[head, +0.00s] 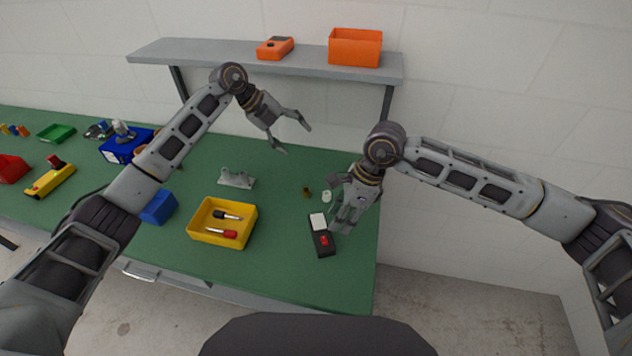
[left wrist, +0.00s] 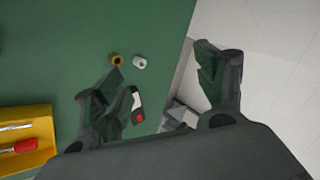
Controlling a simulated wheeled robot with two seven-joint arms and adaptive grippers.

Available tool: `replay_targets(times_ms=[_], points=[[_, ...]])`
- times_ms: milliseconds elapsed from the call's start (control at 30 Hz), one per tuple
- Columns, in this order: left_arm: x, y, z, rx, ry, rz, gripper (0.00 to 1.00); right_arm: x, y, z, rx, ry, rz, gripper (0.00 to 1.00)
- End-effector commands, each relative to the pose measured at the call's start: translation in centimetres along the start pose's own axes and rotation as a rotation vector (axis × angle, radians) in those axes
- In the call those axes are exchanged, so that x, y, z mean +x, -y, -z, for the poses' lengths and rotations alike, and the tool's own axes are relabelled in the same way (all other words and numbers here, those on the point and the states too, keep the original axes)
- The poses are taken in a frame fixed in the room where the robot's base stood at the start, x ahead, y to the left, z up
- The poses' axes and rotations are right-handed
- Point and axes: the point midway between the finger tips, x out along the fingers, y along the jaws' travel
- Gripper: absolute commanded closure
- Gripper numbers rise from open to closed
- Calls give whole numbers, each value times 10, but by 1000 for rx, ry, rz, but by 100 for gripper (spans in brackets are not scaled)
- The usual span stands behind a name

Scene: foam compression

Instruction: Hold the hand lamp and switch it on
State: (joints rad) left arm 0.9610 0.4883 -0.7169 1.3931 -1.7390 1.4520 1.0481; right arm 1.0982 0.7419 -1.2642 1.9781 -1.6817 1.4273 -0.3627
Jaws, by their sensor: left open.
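The hand lamp (head: 320,236), a dark body with a white face and a red button, lies on the green table near its right edge. It also shows in the left wrist view (left wrist: 137,104), partly hidden by a finger of my left gripper. My left gripper (head: 296,139) is open and empty, raised above the back of the table, away from the lamp. My right gripper (head: 341,225) is low, just right of the lamp; its fingers overlap each other in the picture. I cannot tell whether it touches the lamp or how far it is open.
A yellow bin (head: 192,232) with two screwdrivers stands left of the lamp. A grey bracket (head: 237,179), a small brass part (head: 306,192) and a white part (head: 326,196) lie behind. A shelf (head: 210,55) with orange items hangs at the back.

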Motion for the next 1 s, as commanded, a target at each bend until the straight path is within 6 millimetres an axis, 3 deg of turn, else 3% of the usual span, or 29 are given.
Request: replay_targets(times_ms=[233,600,800,1000], points=[[31,1,46,53,-9,-190,29,0,0,0,0,0,0,64],[64,-15,103,122,40,-472,29,0,0,0,0,0,0,64],[72,-26,124,152,87,-596,29,0,0,0,0,0,0,64],[75,-34,133,164,117,-657,29,0,0,0,0,0,0,64]])
